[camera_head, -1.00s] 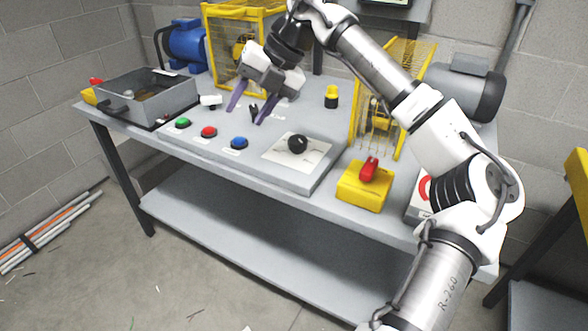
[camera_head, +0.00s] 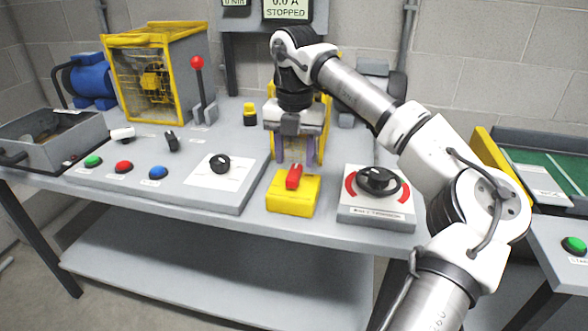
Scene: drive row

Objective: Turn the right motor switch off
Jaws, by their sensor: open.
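The right motor switch is a yellow box (camera_head: 291,198) with a red handle (camera_head: 293,176) on top, near the table's front edge. The handle points away from the front edge, slightly tilted. My gripper (camera_head: 295,152) points down with its two purple fingers apart and nothing between them. In the picture it is just above and behind the red handle. I cannot tell how far the fingertips are from the handle.
A black knob with red arcs (camera_head: 378,182) stands right of the switch. A black dial (camera_head: 220,163) and blue (camera_head: 158,172), red (camera_head: 124,166) and green (camera_head: 93,160) buttons are to the left. A red-knobbed lever (camera_head: 199,88) rises behind. A screen (camera_head: 287,10) reads "STOPPED".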

